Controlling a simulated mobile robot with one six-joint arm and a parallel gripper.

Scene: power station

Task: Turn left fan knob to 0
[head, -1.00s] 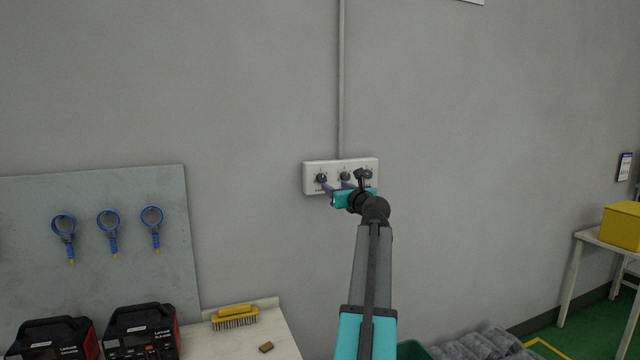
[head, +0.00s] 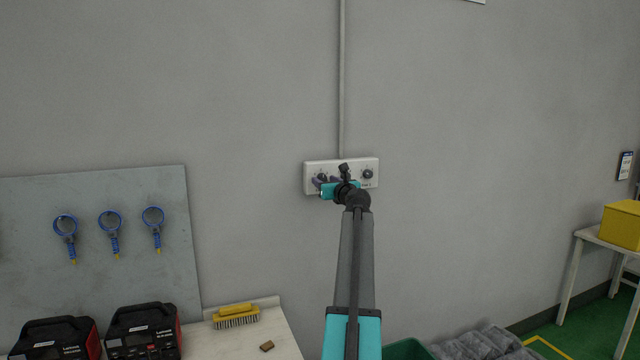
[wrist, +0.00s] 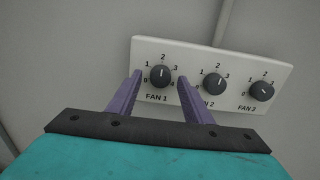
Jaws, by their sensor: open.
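A white wall panel (wrist: 225,45) carries three dark round knobs in a row. The left knob, FAN 1 (wrist: 160,76), has its white pointer mark up, about at 2. My gripper (wrist: 159,77) is open, with one purple finger on each side of the left knob in the wrist view. I cannot tell whether the fingers touch it or how far they reach over it. In the head view, my gripper (head: 326,184) partly hides the left knob and covers the middle one.
A conduit (head: 342,80) runs up the wall from the panel. At lower left are a board (head: 30,220) with blue ring tools, black-red devices (head: 140,330) and a yellow brush (head: 235,316) on a bench. A yellow box (head: 622,226) stands at right. The wall around the panel is clear.

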